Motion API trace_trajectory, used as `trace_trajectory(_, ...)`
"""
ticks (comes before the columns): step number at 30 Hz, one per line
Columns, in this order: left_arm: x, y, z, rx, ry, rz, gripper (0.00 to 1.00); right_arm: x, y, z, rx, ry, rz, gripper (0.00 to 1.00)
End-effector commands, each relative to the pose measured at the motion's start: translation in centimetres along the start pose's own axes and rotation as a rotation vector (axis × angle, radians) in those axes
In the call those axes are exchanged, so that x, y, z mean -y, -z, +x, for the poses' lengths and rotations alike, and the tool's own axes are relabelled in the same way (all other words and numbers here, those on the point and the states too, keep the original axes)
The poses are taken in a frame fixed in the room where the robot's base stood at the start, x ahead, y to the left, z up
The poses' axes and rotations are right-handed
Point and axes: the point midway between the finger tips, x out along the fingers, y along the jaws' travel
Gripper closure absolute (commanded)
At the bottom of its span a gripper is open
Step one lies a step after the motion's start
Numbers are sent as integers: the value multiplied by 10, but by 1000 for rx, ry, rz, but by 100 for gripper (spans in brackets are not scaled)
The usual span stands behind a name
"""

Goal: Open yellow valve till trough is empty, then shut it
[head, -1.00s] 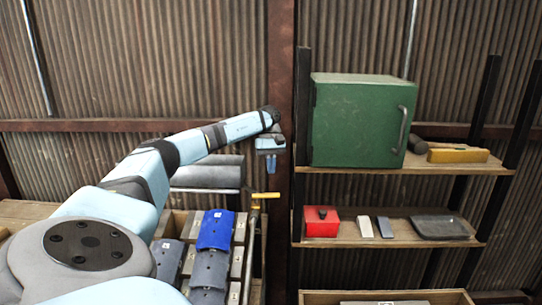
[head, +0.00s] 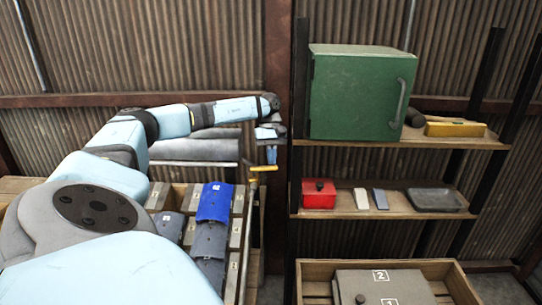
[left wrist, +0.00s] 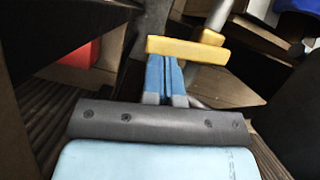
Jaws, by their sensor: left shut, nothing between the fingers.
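The yellow valve handle (head: 264,168) sits on a thin upright pipe beside the post. It also shows as a yellow bar in the left wrist view (left wrist: 187,48), just at the fingertips. My left gripper (head: 271,157) is shut and empty, pointing down right at the handle. Its blue fingers (left wrist: 164,66) are together; I cannot tell if they touch the bar. A long grey rounded body (head: 195,149) behind my left arm looks like the trough; its inside and any contents are hidden. My right gripper is not in view.
A shelf rack at right holds a green cabinet (head: 362,93), a red box (head: 319,193) and a dark tray (head: 435,200). A wooden crate (head: 455,280) with numbered grey pieces stands below. Blue (head: 215,202) and grey curved pieces lie below my left arm.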

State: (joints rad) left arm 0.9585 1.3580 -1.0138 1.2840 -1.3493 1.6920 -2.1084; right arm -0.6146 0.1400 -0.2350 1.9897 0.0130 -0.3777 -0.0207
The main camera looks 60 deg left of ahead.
Motion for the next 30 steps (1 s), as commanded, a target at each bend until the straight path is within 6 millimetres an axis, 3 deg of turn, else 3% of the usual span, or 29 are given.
trace_trajectory(6,-2,-12,7,1,1,0,100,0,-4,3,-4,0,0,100)
trace_trajectory(14,-3,-13,6,1,1,1,100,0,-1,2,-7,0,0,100)
trace_trajectory(30,4,0,0,0,-1,-1,100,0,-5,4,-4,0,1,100)
